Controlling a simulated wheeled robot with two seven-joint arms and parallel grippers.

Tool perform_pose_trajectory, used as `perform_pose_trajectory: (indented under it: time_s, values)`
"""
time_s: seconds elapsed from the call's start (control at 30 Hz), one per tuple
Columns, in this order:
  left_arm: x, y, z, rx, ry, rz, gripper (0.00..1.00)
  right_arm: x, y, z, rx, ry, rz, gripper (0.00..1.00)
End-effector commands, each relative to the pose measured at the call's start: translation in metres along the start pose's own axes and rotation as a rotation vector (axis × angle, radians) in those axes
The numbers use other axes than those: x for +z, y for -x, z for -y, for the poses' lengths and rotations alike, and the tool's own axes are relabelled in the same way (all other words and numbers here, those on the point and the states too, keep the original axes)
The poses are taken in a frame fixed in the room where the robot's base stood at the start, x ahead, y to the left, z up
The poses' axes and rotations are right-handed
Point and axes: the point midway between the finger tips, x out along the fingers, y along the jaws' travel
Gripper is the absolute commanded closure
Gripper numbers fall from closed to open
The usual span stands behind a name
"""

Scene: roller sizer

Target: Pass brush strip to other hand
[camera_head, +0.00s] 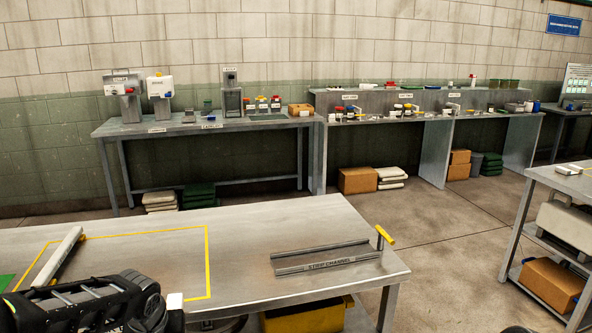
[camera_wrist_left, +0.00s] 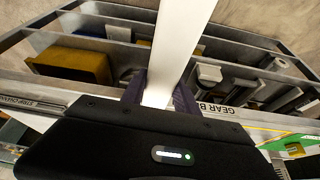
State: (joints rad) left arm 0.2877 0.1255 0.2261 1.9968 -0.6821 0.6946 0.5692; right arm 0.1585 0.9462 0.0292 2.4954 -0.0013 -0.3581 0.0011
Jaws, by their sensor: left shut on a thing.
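The brush strip (camera_wrist_left: 178,45) is a long white bar in the left wrist view. My left gripper (camera_wrist_left: 160,92) is shut on it, with a dark finger on each side; the strip runs away from the fingers toward the top edge. In the head view, a pale strip with a dark side (camera_head: 60,255) rises at a slant beside my black left arm at the lower left. That arm hides its lower end, and the fingers cannot be made out there. My right gripper is not in view.
A grey fixture labelled strip channel (camera_head: 325,258), with a yellow handle (camera_head: 385,235), sits on the right of the near table (camera_head: 245,225). A yellow outline (camera_head: 207,262) marks the table's left part. Between them the tabletop is clear. A side table (camera_head: 565,182) stands at right.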

Motion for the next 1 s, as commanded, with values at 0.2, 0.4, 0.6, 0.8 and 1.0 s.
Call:
perform_pose_trajectory:
  time_s: [0.2, 0.4, 0.6, 0.8, 1.0]
  values:
    - [0.028, -0.018, -0.076, 0.074, -0.176, 0.002, 1.00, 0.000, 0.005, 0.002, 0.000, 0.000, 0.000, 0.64]
    - [0.035, -0.018, -0.101, 0.095, -0.226, -0.002, 1.00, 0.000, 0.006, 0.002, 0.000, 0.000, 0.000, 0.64]
    - [0.035, -0.018, -0.101, 0.095, -0.228, -0.001, 1.00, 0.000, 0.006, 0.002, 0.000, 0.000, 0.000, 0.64]
    - [0.035, -0.018, -0.101, 0.095, -0.227, -0.001, 1.00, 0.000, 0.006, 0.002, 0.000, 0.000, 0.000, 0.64]
    - [0.035, -0.017, -0.104, 0.100, -0.240, -0.001, 1.00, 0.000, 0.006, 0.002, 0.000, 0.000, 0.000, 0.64]
